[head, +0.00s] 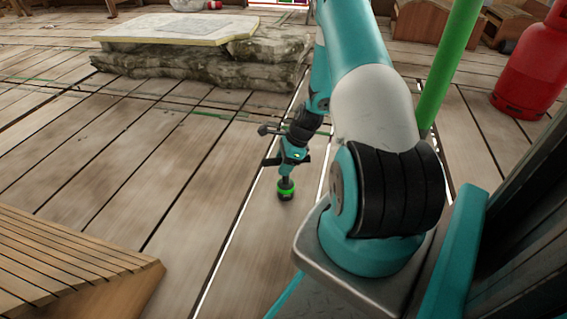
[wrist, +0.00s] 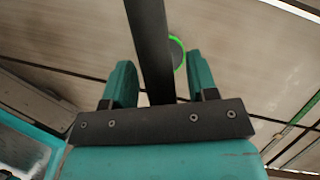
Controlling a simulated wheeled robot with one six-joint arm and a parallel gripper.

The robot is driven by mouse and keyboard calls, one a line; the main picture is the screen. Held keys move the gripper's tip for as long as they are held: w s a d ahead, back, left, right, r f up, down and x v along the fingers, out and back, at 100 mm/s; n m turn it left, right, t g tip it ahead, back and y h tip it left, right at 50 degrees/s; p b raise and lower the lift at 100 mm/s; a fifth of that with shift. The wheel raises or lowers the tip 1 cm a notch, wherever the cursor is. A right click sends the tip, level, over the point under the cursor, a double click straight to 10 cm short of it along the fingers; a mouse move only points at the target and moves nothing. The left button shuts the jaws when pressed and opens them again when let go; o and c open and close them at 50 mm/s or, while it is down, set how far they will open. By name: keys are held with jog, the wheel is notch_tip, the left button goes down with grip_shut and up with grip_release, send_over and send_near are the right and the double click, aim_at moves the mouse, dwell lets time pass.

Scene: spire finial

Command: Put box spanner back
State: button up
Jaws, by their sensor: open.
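A dark upright bar, seemingly the box spanner (wrist: 150,40), runs between the two teal fingers of my gripper (wrist: 160,70) in the wrist view. The gripper is open, with a narrow gap showing on each side of the bar. A dark round piece with a bright green rim (wrist: 176,53) shows behind the bar. In the head view my gripper (head: 288,160) is low over the plank floor, above a short dark shaft and a black-and-green round base (head: 286,190). Whether the bar stands in that base cannot be told.
A stone block with a pale slab (head: 180,29) lies at the back left. A slatted wooden piece (head: 70,262) fills the front left. A red gas cylinder (head: 533,70) and a green pole (head: 449,65) are at the right. The plank floor left of my gripper is clear.

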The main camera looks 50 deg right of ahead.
jog(key=p+v, duration=0.8)
jog(key=v, duration=0.4)
jog(key=shift+r, duration=0.15)
jog(key=w+a+r+n+g, duration=0.1)
jog(key=w+a+r+n, duration=0.2)
jog(key=a+r+n, duration=0.65)
jog(key=w+a+r+n, duration=0.3)
jog(key=a+r+n, duration=0.4)
jog(key=a+r, duration=0.5)
jog(key=s+a+r+n, duration=0.3)
jog(key=s+a+n, duration=0.3)
jog(key=s+a+r+n+g, duration=0.1)
jog(key=s+a+r+n, duration=0.2)
jog(key=s+a+n, duration=0.2)
jog(key=s+a+r+n+g+y, duration=0.1)
jog(key=s+a+r+n, duration=0.3)
jog(key=a, duration=0.5)
jog(key=s+n, duration=0.2)
jog(key=s, duration=0.1)
jog(key=shift+s+n, duration=0.15)
jog(key=shift+n, duration=0.2)
notch_tip(320, 180, up, 51)
jog(key=p, duration=5.1)
